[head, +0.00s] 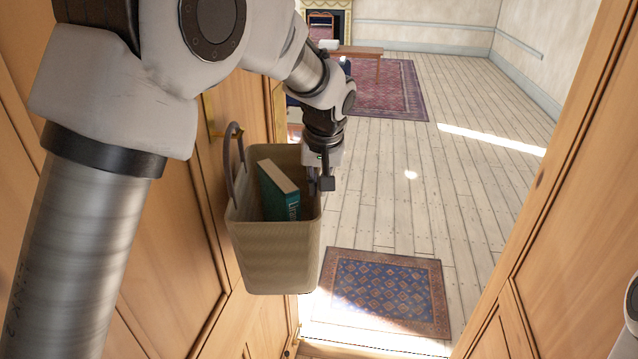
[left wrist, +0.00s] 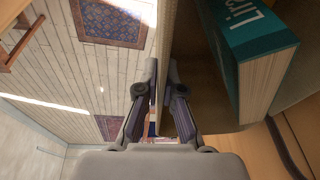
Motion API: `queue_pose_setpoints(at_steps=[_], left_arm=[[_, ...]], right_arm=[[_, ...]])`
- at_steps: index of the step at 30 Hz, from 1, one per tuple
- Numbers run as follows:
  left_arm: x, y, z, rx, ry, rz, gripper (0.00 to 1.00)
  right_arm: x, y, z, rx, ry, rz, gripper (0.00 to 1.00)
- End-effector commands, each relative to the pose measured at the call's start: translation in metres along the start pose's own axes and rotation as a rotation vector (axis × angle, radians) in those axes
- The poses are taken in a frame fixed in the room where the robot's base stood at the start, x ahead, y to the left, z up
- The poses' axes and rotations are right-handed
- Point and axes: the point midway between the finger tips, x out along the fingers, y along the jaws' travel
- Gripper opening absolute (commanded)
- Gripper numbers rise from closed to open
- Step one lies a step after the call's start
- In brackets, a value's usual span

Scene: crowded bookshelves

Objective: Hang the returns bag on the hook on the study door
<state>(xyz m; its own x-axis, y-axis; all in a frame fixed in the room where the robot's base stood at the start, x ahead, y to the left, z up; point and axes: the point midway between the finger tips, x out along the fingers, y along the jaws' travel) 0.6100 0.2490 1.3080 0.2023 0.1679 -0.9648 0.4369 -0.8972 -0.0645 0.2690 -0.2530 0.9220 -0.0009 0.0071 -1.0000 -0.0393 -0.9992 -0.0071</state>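The returns bag (head: 272,258) is a beige open-topped bag in front of the wooden study door (head: 165,235). A teal book (head: 280,190) stands tilted inside it. My left gripper (head: 322,186) is at the bag's right rim. In the left wrist view its fingers (left wrist: 162,85) straddle the bag's wall (left wrist: 170,28) and appear closed on it, with the book (left wrist: 262,60) to the right. The bag's dark handle (head: 228,160) stands up at its left side, beside a brass hook (head: 215,131) on the door. I cannot tell whether the handle is over the hook.
A doorway opens onto a plank floor (head: 400,190) with a small blue rug (head: 385,290) just beyond. Another wooden panel (head: 560,210) bounds the right side. A red rug (head: 390,92) and a low table (head: 360,52) lie farther off. The floor between is clear.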

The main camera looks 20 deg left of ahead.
Motion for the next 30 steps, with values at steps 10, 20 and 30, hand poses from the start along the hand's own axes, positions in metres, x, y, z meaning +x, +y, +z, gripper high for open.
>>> queue_pose_setpoints(at_steps=[10,20,30], left_arm=[[0.001,0.000,0.000,-0.001,-0.001,0.000,0.35],[-0.051,0.000,-0.001,0.000,0.006,0.002,0.35],[-0.117,0.000,0.000,0.000,0.002,0.001,0.35]], right_arm=[[0.000,0.000,0.000,0.000,0.000,0.000,0.35],[0.000,0.000,0.000,0.000,0.000,0.000,0.35],[0.000,0.000,0.000,0.000,0.000,0.000,0.35]])
